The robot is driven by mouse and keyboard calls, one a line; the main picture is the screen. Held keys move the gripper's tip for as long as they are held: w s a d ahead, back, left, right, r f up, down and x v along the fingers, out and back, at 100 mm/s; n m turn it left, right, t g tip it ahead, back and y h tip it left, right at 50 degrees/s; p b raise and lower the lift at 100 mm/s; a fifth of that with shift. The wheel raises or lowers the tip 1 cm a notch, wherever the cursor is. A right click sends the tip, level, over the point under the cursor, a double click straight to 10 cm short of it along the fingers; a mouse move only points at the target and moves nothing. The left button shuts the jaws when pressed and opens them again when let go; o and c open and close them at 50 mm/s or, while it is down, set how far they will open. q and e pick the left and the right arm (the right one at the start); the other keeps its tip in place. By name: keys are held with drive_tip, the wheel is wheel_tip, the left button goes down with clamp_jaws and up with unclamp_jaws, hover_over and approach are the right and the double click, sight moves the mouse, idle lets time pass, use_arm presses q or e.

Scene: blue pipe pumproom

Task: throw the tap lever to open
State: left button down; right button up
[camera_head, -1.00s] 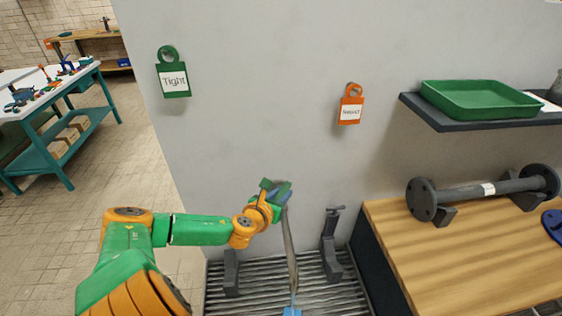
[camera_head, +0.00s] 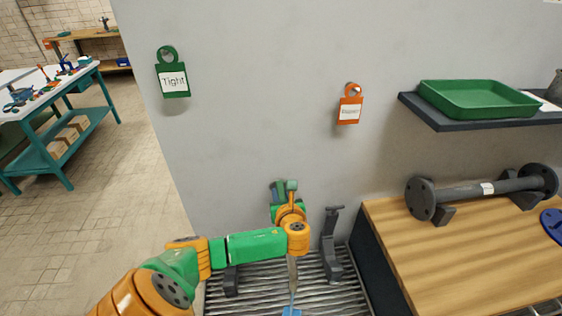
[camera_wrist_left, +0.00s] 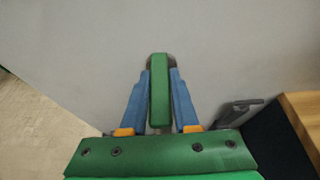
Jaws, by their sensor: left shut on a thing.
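The tap lever shows as a green bar (camera_wrist_left: 159,92) in the left wrist view, pointing up the picture with a dark rounded end behind its tip. My left gripper (camera_head: 284,189) is shut on it, with one blue finger on each side of the bar. In the head view my wrist and forearm hide most of the lever and the tap body. A narrow pale pipe or column (camera_head: 292,271) shows below my wrist, with a blue piece (camera_head: 291,311) at its foot. My right gripper is not in view.
Dark grey supports stand left (camera_head: 231,280) and right (camera_head: 331,243) on a ribbed grate (camera_head: 262,301). A grey wall (camera_head: 250,100) is close behind, with a green "Tight" tag (camera_head: 174,80) and an orange tag (camera_head: 350,108). A wooden bench (camera_head: 455,250) and shelf (camera_head: 490,123) lie right.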

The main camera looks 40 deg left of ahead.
sight(281, 195)
use_arm(q)
drive_tip(key=shift+a+r, duration=0.15)
drive_tip(key=shift+r, duration=0.05)
drive_tip(key=c, duration=0.9)
unclamp_jaws()
drive_tip(key=shift+o, duration=1.1)
drive_tip(key=shift+w, duration=0.1)
drive_tip(key=shift+f, duration=0.15)
drive_tip(key=shift+d, duration=0.25)
drive_tip(key=v, duration=0.6)
drive_tip(key=shift+s+d+b, duration=0.2)
drive_tip(key=shift+s+b, duration=0.15)
drive_tip(key=shift+a, duration=0.1)
